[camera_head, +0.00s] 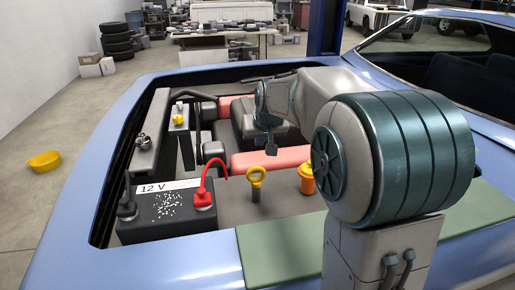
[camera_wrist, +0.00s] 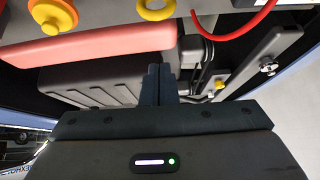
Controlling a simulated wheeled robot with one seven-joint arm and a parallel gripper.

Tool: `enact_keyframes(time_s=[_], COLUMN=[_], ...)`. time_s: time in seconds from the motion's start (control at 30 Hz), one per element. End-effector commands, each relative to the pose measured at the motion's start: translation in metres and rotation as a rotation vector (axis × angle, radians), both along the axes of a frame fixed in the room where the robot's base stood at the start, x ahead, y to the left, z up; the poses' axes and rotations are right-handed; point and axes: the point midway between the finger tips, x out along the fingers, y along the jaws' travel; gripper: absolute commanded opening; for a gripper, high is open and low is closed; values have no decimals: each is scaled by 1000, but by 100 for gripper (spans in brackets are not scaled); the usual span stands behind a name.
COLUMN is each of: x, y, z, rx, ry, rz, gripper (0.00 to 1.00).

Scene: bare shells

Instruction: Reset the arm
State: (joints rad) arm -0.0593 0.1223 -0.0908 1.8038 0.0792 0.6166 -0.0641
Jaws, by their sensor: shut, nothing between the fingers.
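My gripper (camera_head: 271,147) hangs over the open engine bay of a blue car (camera_head: 70,225) in the head view, above the grey engine block and behind the red bar. In the wrist view my gripper (camera_wrist: 159,84) has its two dark fingers together, with nothing held. My arm reaches in from the right and hides part of the bay's right side.
A 12 V battery (camera_head: 165,212) with a red cable (camera_head: 213,168) stands at the bay's front left. A yellow ring-handled dipstick (camera_head: 256,184) and an orange-yellow cap (camera_head: 307,179) stand near the red bar (camera_head: 270,160).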

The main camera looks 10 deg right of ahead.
Motion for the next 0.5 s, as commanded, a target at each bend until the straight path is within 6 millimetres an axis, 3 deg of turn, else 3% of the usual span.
enact_keyframes(time_s=[0.13, 0.33, 0.43, 0.5], x=[-11, -28, -55, -83], y=[0, 0, 1, 2], z=[18, 27, 27, 25], rx=[-1, 1, 4, 7], ry=[-3, 10, 42, 75], rz=[1, 1, 0, 2], gripper=[0, 0, 0, 0])
